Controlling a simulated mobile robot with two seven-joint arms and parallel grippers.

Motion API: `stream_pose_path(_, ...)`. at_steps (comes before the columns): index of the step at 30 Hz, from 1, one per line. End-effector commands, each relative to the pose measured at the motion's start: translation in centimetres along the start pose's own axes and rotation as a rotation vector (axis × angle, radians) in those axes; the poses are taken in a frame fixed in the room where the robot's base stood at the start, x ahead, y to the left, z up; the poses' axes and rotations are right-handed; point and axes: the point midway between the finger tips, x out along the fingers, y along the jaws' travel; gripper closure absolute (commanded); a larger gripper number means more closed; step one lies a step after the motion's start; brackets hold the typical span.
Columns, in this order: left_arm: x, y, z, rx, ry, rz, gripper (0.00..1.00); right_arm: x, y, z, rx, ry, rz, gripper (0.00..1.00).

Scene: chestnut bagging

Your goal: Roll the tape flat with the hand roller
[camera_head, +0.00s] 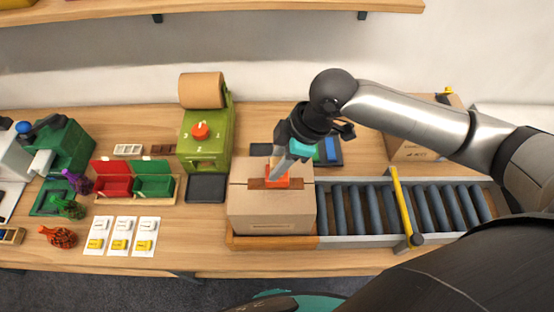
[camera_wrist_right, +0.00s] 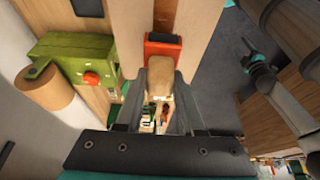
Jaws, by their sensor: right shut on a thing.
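The cardboard box (camera_head: 270,214) sits closed at the left end of the roller conveyor. A short strip of brown tape (camera_head: 257,184) lies across its top seam. My right gripper (camera_head: 279,158) is above the box, shut on the hand roller (camera_head: 278,180). In the right wrist view, the gripper (camera_wrist_right: 160,105) holds the roller by its wooden handle (camera_wrist_right: 164,72). The roller's orange frame (camera_wrist_right: 163,50) and dark cylinder point away from the fingers. In the head view the roller is over the tape's middle and hides part of it; I cannot tell whether they touch. My left gripper is out of view.
A green dispenser (camera_head: 205,138) with a brown roll stands left behind the box, a dark tray (camera_head: 206,188) beside it. The conveyor (camera_head: 370,208) with a yellow bar (camera_head: 401,205) runs right. Red and green bins (camera_head: 153,180), cards and net bags lie left.

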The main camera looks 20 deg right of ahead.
Motion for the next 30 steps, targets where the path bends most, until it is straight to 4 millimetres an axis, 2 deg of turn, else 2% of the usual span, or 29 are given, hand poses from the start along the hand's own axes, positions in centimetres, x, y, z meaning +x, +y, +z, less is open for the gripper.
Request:
stream_pose_path(2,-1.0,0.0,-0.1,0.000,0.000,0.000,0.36,-0.8,0.0,-0.4,0.000,0.001,0.000,1.00)
stream_pose_path(10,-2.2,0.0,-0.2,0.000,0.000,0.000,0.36,-2.8,0.0,-1.2,0.000,0.002,0.000,1.00)
stream_pose_path(18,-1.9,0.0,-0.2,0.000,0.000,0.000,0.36,-4.5,0.1,-1.9,-0.001,0.003,0.002,1.00)
stream_pose_path(30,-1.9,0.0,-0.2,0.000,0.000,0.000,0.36,-4.7,0.0,-2.0,0.000,0.001,0.001,1.00)
